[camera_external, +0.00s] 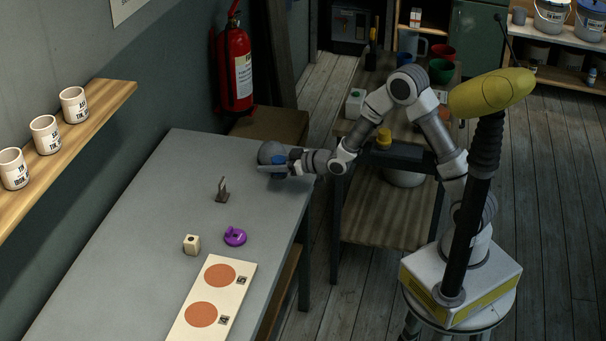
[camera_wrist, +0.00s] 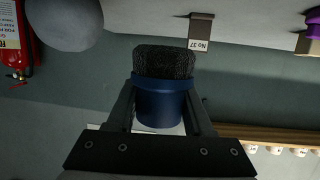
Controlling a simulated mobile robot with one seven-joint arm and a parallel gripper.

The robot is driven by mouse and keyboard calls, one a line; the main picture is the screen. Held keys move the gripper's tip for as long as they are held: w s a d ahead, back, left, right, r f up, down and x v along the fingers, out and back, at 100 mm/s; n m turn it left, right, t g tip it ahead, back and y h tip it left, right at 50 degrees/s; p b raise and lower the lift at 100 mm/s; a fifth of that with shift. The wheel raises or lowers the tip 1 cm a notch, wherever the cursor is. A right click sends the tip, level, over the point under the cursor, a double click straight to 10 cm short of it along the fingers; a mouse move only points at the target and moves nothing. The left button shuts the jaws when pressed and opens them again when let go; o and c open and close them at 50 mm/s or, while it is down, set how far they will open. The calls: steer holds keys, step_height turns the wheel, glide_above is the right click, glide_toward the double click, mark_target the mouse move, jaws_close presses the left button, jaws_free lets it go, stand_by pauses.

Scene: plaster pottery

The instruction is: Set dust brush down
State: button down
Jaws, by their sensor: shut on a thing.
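The dust brush (camera_wrist: 160,105) has a round blue body and dense black bristles (camera_wrist: 163,62). My gripper (camera_wrist: 163,110) is shut on the blue body, with one finger on each side, and the bristles point away from the gripper. In the external view my gripper (camera_external: 276,168) is at the far right end of the grey table (camera_external: 150,215), close to a grey ball (camera_external: 270,150). A bit of the brush's blue (camera_external: 279,160) shows there; the rest is hidden. I cannot tell whether the brush touches the table.
A small dark stand (camera_external: 222,192) labelled No 37 (camera_wrist: 200,32), a purple object (camera_external: 235,236) and a pale wooden block (camera_external: 191,245) stand on the table. A board (camera_external: 238,290) with two orange circles lies nearer. The table's left side is clear. A wall shelf (camera_external: 75,145) holds mugs.

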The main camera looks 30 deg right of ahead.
steer(key=s+a+n+g+y, duration=0.1)
steer(key=a, duration=0.4)
steer(key=shift+f+b, duration=1.85)
steer(key=shift+f, duration=1.45)
